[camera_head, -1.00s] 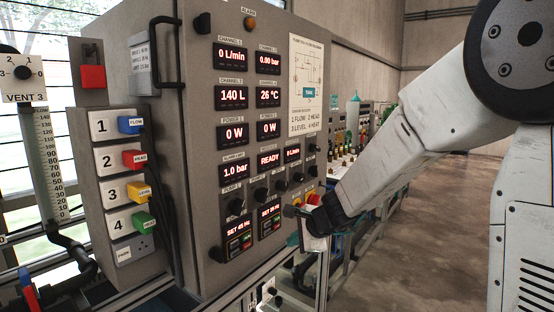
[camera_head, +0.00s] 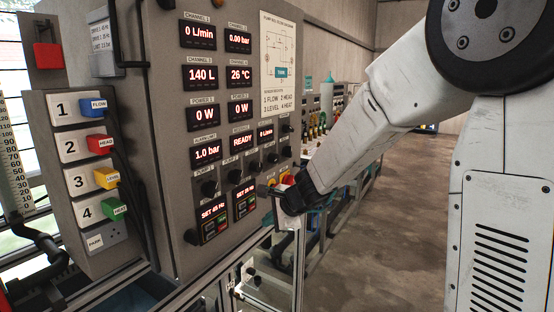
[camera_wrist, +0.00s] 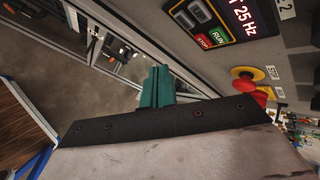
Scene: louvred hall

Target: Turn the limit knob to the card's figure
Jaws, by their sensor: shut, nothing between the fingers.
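The grey control panel (camera_head: 165,120) fills the left and middle of the head view. Its alarm limit display (camera_head: 207,153) reads 1.0 bar. Several black knobs sit below the displays, one of them at the left of the row (camera_head: 208,188); I cannot tell which is the limit knob. My gripper (camera_head: 271,214) is low by the panel's right edge, partly hidden by my wrist. Its teal fingers (camera_wrist: 156,87) are shut and empty in the wrist view.
A red stop button on yellow (camera_wrist: 248,84) is close to the right of my fingers. The drive box (camera_wrist: 217,22) with run and stop keys is above. Numbered plugs (camera_head: 93,145) and cables hang at the left. Open floor (camera_head: 385,230) lies to the right.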

